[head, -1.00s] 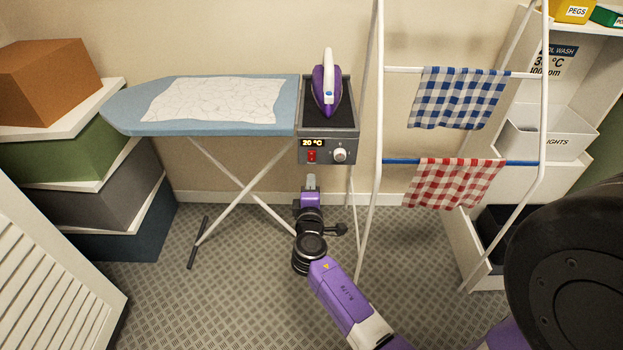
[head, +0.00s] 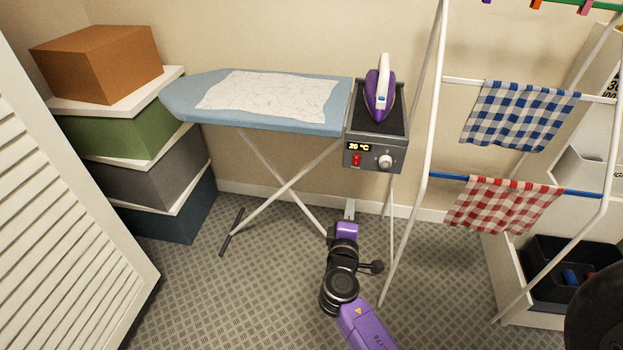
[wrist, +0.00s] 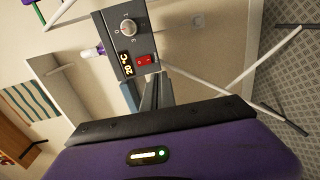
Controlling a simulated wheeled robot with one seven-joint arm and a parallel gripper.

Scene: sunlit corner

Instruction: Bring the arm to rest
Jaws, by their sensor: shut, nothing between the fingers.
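My gripper (head: 350,208) is below and slightly left of the iron's control box in the head view, in front of the ironing board's legs. Its fingers are together with nothing between them. In the wrist view the closed fingers (wrist: 149,88) point toward the control box (wrist: 128,40), which shows a 20 °C display, a red switch and a knob. My purple arm runs from the bottom of the head view up to the gripper. I see no contact between the arm and anything around it.
The ironing board (head: 180,100) bears a white cloth (head: 270,97). A purple iron (head: 380,92) stands on the control box (head: 374,158). A drying rack (head: 432,120) with checked cloths stands right. Stacked boxes (head: 150,170) and a louvred door (head: 60,210) are left. Floor (head: 230,295) between is clear.

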